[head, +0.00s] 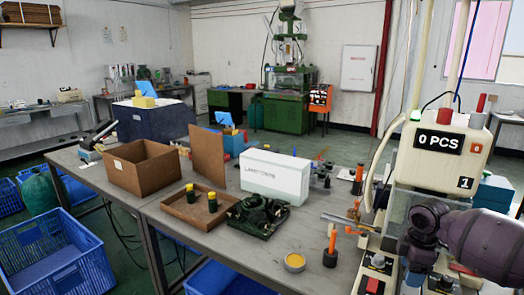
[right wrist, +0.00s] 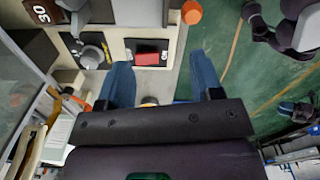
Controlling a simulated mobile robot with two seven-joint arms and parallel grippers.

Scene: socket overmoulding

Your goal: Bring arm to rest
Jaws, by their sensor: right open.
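My right arm (head: 485,240) comes in at the right edge of the head view, in front of the cream moulding machine (head: 440,150). Its wrist hangs by the machine's front; the fingertips are hard to make out there. In the right wrist view my right gripper (right wrist: 160,62) shows two blue fingers spread apart with nothing between them. Beyond the fingers lie a control panel with a red button (right wrist: 148,54) and a grey knob (right wrist: 92,56), and green floor. My left gripper is not in view.
The workbench (head: 230,245) carries a cardboard box (head: 140,168), a wooden tray (head: 180,218) with yellow-topped black parts, a white box (head: 275,175), a dark green fixture (head: 258,215) and a yellow-topped tin (head: 295,262). A blue crate (head: 55,260) stands on the floor at left.

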